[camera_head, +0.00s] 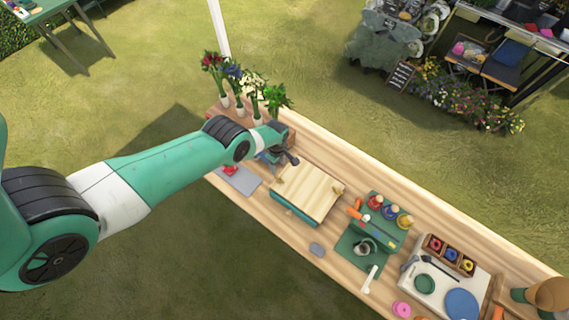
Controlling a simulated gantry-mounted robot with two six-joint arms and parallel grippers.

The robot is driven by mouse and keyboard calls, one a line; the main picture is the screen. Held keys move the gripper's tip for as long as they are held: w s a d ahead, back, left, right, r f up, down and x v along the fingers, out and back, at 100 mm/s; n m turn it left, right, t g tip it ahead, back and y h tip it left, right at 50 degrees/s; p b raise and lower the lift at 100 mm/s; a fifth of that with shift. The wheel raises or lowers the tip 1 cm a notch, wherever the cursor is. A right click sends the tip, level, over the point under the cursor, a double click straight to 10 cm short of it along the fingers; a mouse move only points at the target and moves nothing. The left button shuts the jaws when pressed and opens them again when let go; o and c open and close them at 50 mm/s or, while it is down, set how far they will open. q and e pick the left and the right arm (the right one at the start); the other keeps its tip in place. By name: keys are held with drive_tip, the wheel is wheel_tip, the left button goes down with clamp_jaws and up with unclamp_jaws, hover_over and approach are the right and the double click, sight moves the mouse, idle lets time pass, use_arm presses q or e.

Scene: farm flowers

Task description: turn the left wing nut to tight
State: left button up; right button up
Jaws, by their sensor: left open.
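A flower press with a pale wooden top board (312,190) and a teal lower part lies on the wooden bench. Small fittings show near its edges, but they are too small for me to tell which is the left wing nut or how it is turned. My left gripper (290,160) is open, above the bench by the far left corner of the press. It looks apart from the press, though its exact height is hard to judge. My right gripper is not in view.
Vases of flowers (240,102) stand behind my left gripper. A grey mat (242,180) with a red item lies left of the press. A green stand (385,222) with colored bottles is to its right, with trays beyond.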

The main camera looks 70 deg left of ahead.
sight(279, 178)
use_arm(q)
wheel_tip(279, 178, down, 12)
drive_tip(key=b, duration=1.1)
drive_tip(key=shift+r, duration=0.1)
drive_tip(key=shift+r, duration=0.1)
clamp_jaws()
